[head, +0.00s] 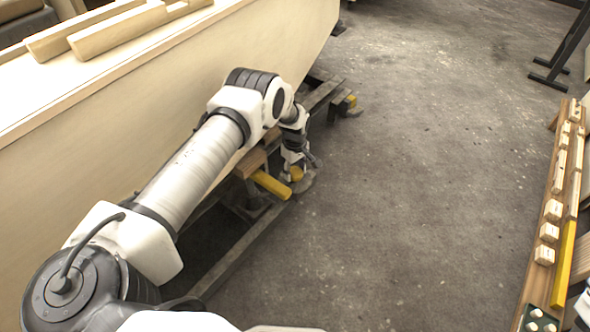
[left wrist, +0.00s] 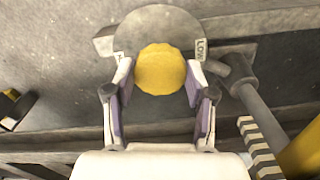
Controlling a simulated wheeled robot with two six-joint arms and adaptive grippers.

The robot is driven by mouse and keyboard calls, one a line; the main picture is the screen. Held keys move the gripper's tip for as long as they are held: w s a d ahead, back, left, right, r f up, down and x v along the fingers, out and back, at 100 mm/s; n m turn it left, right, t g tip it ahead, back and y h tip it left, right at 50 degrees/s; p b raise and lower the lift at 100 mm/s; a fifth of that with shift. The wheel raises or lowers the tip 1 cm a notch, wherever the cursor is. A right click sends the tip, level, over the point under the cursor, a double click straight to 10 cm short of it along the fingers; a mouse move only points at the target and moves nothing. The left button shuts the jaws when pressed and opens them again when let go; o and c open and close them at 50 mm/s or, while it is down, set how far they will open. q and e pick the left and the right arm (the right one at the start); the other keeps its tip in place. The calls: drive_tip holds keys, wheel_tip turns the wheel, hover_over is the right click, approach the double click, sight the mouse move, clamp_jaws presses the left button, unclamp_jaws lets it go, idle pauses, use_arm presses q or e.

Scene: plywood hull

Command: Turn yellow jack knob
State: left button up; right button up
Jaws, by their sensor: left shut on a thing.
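The yellow jack knob (left wrist: 160,70) is round with a scalloped edge and sits over a grey round plate (left wrist: 150,28) in the left wrist view. A label reading "LOW" is at the plate's right side. My left gripper (left wrist: 160,80) has one finger on each side of the knob and is shut on it. In the head view the knob (head: 296,173) shows beside the hull, under my left gripper (head: 301,165), which partly hides it. My right gripper does not show.
The plywood hull (head: 200,90) stands at the left. A yellow bar (head: 271,184) lies close to the knob, beside wooden blocks. A bench with small blocks (head: 552,230) runs along the right. The concrete floor (head: 420,170) between is clear.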

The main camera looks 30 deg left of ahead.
sight(295, 172)
use_arm(q)
drive_tip(key=o, duration=1.2)
drive_tip(key=shift+c, duration=0.2)
wheel_tip(295, 172, up, 12)
